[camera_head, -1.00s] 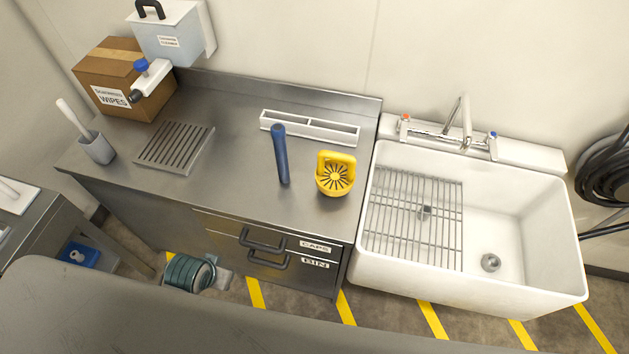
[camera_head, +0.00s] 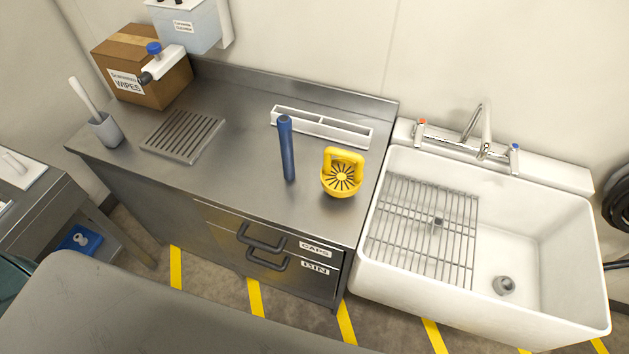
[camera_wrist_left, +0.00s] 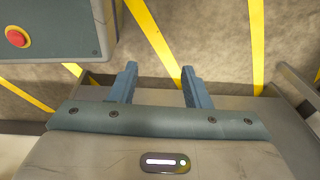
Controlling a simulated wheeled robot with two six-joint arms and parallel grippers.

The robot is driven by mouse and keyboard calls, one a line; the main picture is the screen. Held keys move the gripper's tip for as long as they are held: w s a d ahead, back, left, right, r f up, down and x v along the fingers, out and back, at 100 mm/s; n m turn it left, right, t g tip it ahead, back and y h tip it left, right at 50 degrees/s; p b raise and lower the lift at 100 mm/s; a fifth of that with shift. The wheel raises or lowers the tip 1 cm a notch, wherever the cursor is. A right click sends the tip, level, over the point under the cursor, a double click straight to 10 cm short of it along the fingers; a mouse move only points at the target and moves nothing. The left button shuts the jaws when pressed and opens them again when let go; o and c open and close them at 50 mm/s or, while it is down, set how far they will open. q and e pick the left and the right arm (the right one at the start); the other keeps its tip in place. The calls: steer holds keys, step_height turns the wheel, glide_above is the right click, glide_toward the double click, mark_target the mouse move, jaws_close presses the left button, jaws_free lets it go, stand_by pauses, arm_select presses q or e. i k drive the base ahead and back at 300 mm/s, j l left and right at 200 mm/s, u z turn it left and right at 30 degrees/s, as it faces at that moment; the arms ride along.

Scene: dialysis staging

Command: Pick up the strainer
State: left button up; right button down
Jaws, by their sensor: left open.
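The strainer is most likely the yellow round piece (camera_head: 341,174) with a slotted face and a loop handle. It sits on the steel counter (camera_head: 225,185) near its right front edge, beside the sink. My left gripper (camera_wrist_left: 158,85) shows in the left wrist view with its two blue-grey fingers apart and nothing between them. It hangs over the floor with yellow stripes, away from the strainer. Neither gripper shows in the head view.
A blue upright cylinder (camera_head: 287,150) stands just left of the strainer. A white sink (camera_head: 540,240) with a wire rack (camera_head: 425,230) is to the right. A drain grate (camera_head: 183,136), a cup with a brush (camera_head: 105,130) and a wipes box (camera_head: 140,72) are left.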

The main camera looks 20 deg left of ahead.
mark_target(342, 176)
steer(key=l, duration=1.4)
